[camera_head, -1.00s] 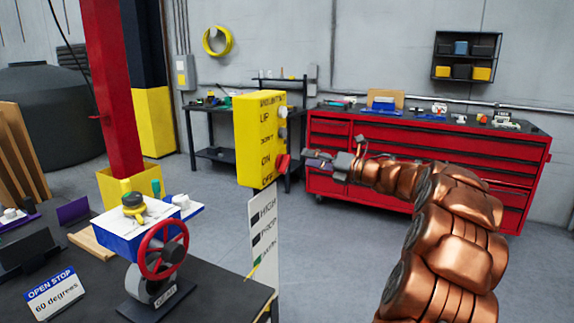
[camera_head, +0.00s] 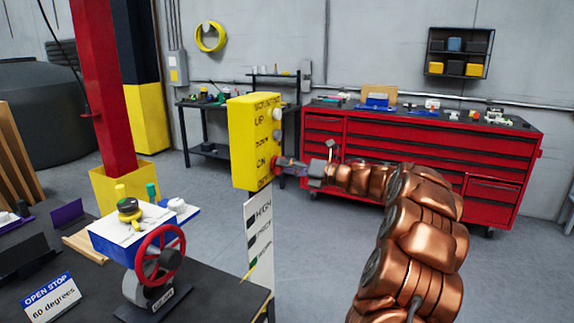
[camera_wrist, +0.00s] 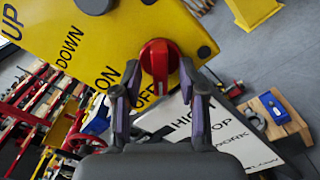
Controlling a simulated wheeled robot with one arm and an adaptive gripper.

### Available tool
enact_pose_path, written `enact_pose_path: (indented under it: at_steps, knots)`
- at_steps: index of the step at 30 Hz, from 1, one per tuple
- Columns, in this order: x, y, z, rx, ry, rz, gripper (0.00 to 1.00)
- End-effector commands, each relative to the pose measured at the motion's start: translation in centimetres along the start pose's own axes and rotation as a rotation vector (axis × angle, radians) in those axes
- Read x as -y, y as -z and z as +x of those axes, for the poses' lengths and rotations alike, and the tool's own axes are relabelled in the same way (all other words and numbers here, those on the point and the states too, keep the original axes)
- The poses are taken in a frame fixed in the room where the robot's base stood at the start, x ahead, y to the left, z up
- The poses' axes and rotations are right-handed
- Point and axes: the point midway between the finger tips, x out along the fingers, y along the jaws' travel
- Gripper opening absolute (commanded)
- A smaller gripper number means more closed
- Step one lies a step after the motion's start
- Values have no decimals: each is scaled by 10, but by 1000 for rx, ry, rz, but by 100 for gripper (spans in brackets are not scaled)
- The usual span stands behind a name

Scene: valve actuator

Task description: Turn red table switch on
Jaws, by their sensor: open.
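The red switch (camera_wrist: 158,62) is a rotary knob on the face of a yellow control box (camera_head: 252,142) lettered UP, DOWN, ON and OFF. In the head view the red switch (camera_head: 276,166) shows at the box's lower right edge, partly covered by my gripper (camera_head: 293,166). In the wrist view my gripper (camera_wrist: 160,88) is open, one finger on each side of the knob's lower part. The fingertips are close to the knob, and I cannot tell whether they touch it. The knob's raised grip runs roughly vertical in the wrist view.
A white sign (camera_head: 258,236) hangs below the yellow box. A dark table (camera_head: 215,285) at front left holds a red handwheel valve (camera_head: 160,255). A red tool cabinet (camera_head: 400,160) stands behind my arm. Grey floor is open between them.

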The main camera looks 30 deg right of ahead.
Motion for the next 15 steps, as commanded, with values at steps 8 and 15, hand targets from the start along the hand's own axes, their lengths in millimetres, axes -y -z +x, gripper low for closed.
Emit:
enact_pose_path:
  at_steps: [8, 15]
  knots:
    - [1, 0, 1, 1, 2, 0, 42]
    - [0, 0, 1, 1, 2, 0, 20]
